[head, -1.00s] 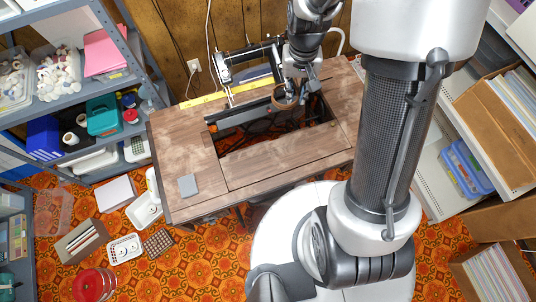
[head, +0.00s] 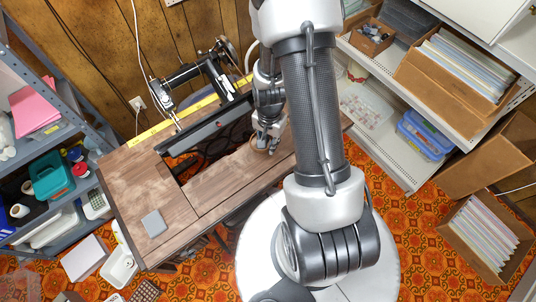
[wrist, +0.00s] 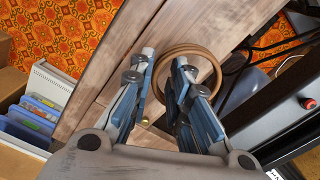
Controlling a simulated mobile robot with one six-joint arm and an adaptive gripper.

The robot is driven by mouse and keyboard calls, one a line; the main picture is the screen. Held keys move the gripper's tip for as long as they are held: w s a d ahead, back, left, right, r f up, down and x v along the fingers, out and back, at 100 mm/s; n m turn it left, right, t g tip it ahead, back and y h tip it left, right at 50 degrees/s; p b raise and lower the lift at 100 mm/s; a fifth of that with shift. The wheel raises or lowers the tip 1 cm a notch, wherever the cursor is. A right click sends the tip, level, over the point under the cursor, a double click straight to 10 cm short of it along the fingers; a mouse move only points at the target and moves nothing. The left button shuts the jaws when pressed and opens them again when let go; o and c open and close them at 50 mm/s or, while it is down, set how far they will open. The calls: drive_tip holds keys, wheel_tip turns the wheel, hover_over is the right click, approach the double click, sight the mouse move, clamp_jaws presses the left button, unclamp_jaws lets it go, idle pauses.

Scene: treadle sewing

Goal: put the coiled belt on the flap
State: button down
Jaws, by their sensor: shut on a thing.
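The coiled belt (head: 258,144) is a tan ring, gripped at one side of its coil. In the wrist view the belt (wrist: 212,50) passes between the fingertips of my gripper (wrist: 165,68), and the rest of the coil extends to the right. My gripper (head: 268,141) is shut on it over the right part of the sewing table. The flap (head: 222,182) appears to be the brown wooden panel in front of the table's opening. The belt is over wood near the panel's right end; I cannot tell whether it touches the surface. My arm hides part of the table's right side.
The dark opening (head: 228,137) lies behind the panel, with the sewing machine (head: 190,75) behind it. A yellow tape measure (head: 150,132) runs along the back edge. A grey square (head: 153,223) lies at the table's left front. Shelves stand on both sides.

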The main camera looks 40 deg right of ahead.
sight(269, 156)
drive_tip(key=shift+f+b, duration=0.95)
drive_tip(key=shift+f, duration=2.4)
drive_tip(key=shift+f, duration=0.15)
drive_tip(key=c, duration=1.5)
unclamp_jaws()
